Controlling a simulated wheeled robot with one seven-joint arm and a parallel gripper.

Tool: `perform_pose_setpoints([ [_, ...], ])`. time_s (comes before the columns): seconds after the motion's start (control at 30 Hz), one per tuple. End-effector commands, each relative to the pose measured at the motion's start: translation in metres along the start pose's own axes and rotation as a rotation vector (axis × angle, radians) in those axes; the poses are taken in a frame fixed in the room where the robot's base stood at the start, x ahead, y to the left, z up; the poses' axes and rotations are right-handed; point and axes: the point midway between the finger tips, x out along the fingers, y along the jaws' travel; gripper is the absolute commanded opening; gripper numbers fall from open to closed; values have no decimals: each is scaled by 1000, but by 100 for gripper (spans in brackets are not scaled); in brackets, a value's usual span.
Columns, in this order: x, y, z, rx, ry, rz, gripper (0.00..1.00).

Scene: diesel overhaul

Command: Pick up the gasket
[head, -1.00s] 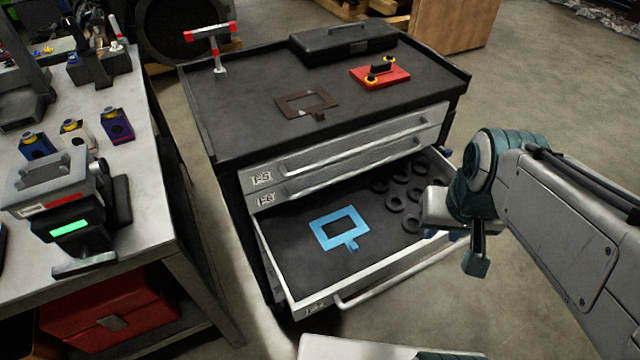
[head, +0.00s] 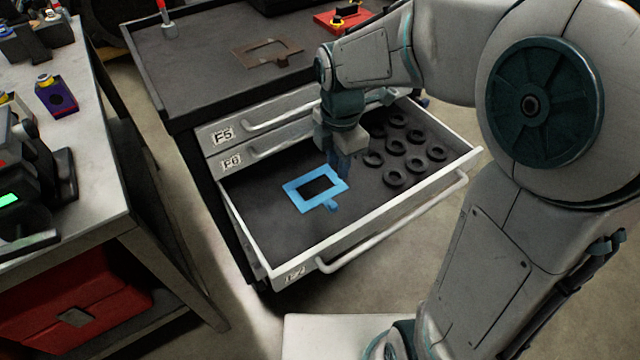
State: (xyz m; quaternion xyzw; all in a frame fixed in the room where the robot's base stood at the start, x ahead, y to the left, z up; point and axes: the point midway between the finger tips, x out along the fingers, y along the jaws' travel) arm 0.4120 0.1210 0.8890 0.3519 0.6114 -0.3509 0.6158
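A flat blue gasket (head: 297,204) with a rectangular opening and a small tab lies in the open drawer (head: 270,240). My gripper (head: 343,168) points down into the drawer at the gasket's right far corner. Its fingertips look close to or over that corner; whether they touch it cannot be told. The fingers overlap in this view, so their opening is unclear. A second, brown gasket-shaped plate (head: 240,52) lies on the cabinet top.
Several black rings (head: 394,178) lie in the drawer's right part, close to my gripper. The drawer walls and front handle (head: 400,222) surround the gasket. A red block (head: 338,20) sits on the cabinet top. A workbench (head: 95,190) stands at left.

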Motion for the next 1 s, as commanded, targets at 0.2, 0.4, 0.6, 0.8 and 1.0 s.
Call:
perform_pose_setpoints([
  [0.2, 25, 4, -2, -69, 6, -10, 27],
  [0.4, 66, 3, -3, -65, 7, -9, 27],
  [0.6, 89, 4, -3, -65, 5, -7, 27],
  [0.8, 106, 4, -2, -65, 5, -8, 27],
  [1.0, 136, 5, -2, -64, 6, -7, 27],
])
